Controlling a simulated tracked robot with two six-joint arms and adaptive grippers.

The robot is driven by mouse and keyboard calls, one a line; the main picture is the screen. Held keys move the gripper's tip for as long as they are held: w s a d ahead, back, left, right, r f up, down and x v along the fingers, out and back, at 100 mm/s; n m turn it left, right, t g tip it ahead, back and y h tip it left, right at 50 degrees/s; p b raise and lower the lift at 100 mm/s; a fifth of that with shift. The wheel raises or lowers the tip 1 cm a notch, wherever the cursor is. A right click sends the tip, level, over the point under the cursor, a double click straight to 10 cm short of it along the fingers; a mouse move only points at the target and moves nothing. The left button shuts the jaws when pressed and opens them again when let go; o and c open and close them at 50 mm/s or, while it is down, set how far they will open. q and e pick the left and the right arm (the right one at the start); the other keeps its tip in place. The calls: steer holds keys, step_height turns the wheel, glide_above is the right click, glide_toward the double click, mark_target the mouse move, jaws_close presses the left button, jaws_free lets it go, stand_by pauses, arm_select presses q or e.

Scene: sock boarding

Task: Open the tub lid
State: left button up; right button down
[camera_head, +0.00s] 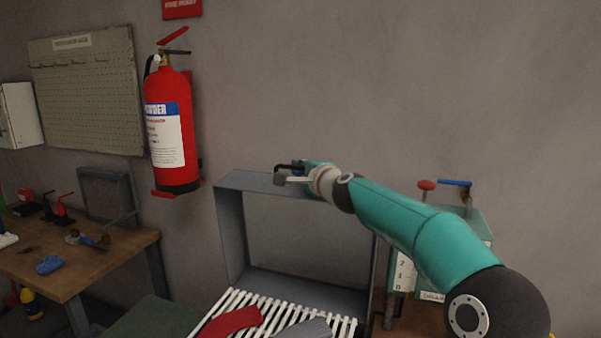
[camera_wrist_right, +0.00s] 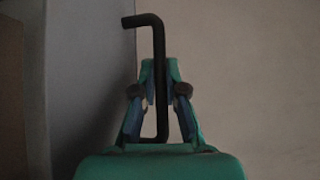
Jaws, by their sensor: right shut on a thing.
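My right gripper (camera_head: 290,177) is at the upper edge of a grey open frame (camera_head: 228,225). In the right wrist view, my right gripper (camera_wrist_right: 160,88) is shut on a black bent rod (camera_wrist_right: 160,55), whose short end points left at the top. The rod also shows as a dark hook (camera_head: 284,167) in the head view. I cannot make out a tub lid for certain. A teal unit (camera_head: 481,222) with a numbered scale, partly hidden behind my right arm, stands at the right. My left gripper is not in view.
A white slatted rack (camera_head: 283,307) at the frame's foot carries a red sock (camera_head: 230,322) and a grey one (camera_head: 305,330). A red extinguisher (camera_head: 178,170) hangs left of the frame. A wooden workbench (camera_head: 85,275) stands at the left.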

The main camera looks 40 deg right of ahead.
steer(key=c, duration=1.5)
jaws_free()
steer(key=shift+f, duration=0.3)
steer(key=shift+d, duration=0.1)
